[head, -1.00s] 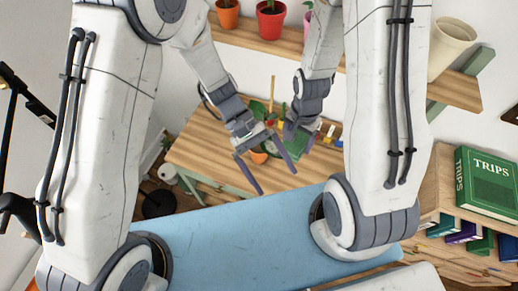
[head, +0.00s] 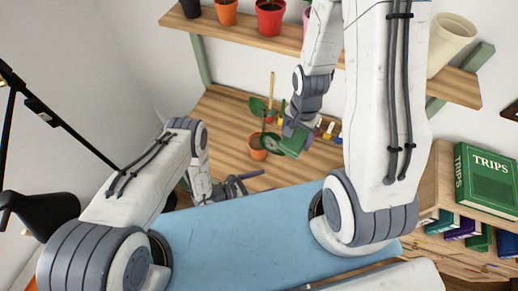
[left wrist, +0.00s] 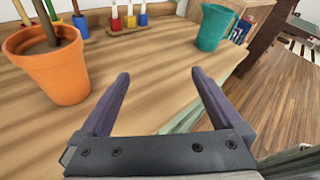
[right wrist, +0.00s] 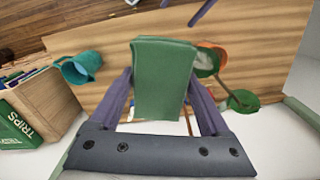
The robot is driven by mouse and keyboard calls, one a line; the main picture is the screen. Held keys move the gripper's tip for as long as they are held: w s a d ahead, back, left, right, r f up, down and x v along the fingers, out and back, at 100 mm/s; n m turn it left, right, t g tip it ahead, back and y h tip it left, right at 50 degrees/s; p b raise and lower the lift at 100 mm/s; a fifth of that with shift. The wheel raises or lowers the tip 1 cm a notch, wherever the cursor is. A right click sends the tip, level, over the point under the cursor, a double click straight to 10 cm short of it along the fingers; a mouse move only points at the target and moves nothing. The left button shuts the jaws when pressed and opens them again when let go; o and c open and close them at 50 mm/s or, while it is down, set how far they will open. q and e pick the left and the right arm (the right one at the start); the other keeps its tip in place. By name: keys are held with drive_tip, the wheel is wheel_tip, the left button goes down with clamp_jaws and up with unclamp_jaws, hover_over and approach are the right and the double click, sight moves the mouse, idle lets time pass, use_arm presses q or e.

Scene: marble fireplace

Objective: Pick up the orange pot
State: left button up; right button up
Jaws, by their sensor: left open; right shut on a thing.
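The orange pot (head: 258,147) stands upright on the wooden table, with a thin stem and green leaves rising from it. It is large at the left of the left wrist view (left wrist: 55,78). In the right wrist view its orange rim (right wrist: 215,52) is partly hidden. My left gripper (head: 246,180) is open and empty near the table's front edge, below and apart from the pot. The left wrist view shows its spread purple fingers (left wrist: 160,75) to the right of the pot. My right gripper (head: 295,137) is shut on a green block-like object (right wrist: 163,80), above and right of the pot.
A teal jug (left wrist: 214,28) stands near the table's edge. Small red, blue and yellow items (left wrist: 114,20) stand behind the pot. A shelf (head: 240,35) above carries more pots. A green TRIPS book (head: 490,177) stands at right. The table's left part is bare.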

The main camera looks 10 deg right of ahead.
sight(253, 157)
use_arm(q)
drive_tip(key=w+a+f+n+t+y, duration=0.1)
drive_tip(key=w+a+t, duration=0.1)
drive_tip(key=w+a+f+n+t+y, duration=0.1)
drive_tip(key=w+a+n+t+y, duration=0.1)
drive_tip(key=w+a, duration=0.1)
drive_tip(key=w+a+f+n+t+y, duration=0.1)
drive_tip(key=w+a+t, duration=0.1)
drive_tip(key=w, duration=0.1)
drive_tip(key=shift+w+a+f+y, duration=0.1)
drive_tip(key=shift+a+f+y, duration=0.1)
drive_tip(key=shift+f+y, duration=0.15)
drive_tip(key=x, duration=0.6)
drive_tip(key=shift+w+a, duration=0.1)
drive_tip(key=shift+w, duration=0.05)
drive_tip(key=shift+x, duration=2.85)
drive_tip(key=shift+r, duration=0.15)
drive_tip(key=c, duration=1.2)
drive_tip(key=shift+r+n, duration=0.1)
drive_tip(key=shift+n, duration=0.2)
clamp_jaws()
wheel_tip(253, 157, up, 10)
drive_tip(key=shift+f, duration=0.2)
use_arm(e)
drive_tip(key=shift+f, duration=0.15)
